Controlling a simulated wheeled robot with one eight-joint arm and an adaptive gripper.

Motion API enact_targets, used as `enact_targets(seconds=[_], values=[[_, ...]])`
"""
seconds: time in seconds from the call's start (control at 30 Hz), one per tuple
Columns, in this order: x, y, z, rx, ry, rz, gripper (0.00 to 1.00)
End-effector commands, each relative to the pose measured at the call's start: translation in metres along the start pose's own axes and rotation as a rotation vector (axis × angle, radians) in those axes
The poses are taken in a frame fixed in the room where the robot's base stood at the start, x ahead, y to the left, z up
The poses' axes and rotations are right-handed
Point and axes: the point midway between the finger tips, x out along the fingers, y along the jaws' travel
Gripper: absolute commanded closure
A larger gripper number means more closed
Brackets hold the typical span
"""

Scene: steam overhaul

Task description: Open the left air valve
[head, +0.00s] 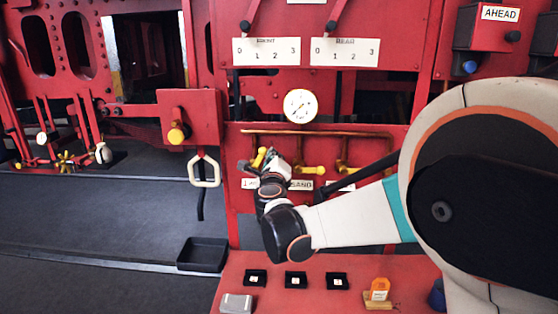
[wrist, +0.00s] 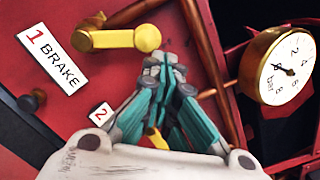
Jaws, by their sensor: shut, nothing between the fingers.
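The left air valve has a yellow handle (head: 259,157) on the copper pipe, left of my gripper in the head view. In the wrist view, a yellow valve handle (wrist: 112,39) lies beside the "1 BRAKE" label (wrist: 55,57). My gripper (wrist: 165,66) is shut and empty, with its fingertips just below the rounded right end of that handle. I cannot tell whether they touch it. In the head view my gripper (head: 275,160) is at the panel, partly covering the labels. Another yellow piece (wrist: 155,137) shows between the finger links.
A second yellow valve (head: 310,170) is right of my gripper, above the "SAND" label (head: 301,185). A round gauge (head: 300,106) stands above the copper pipe (head: 330,133). Below are a red bench (head: 265,292) with small black trays and a black bin (head: 203,255).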

Motion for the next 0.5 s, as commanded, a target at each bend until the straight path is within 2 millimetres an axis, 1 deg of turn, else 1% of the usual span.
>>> enact_targets(seconds=[0.03,0.3,0.5], values=[[0.000,-0.001,0.006,0.000,-0.002,0.001,1.00],[0.001,-0.001,0.024,0.001,-0.002,0.001,1.00],[0.001,0.000,0.026,0.002,-0.001,0.001,1.00]])
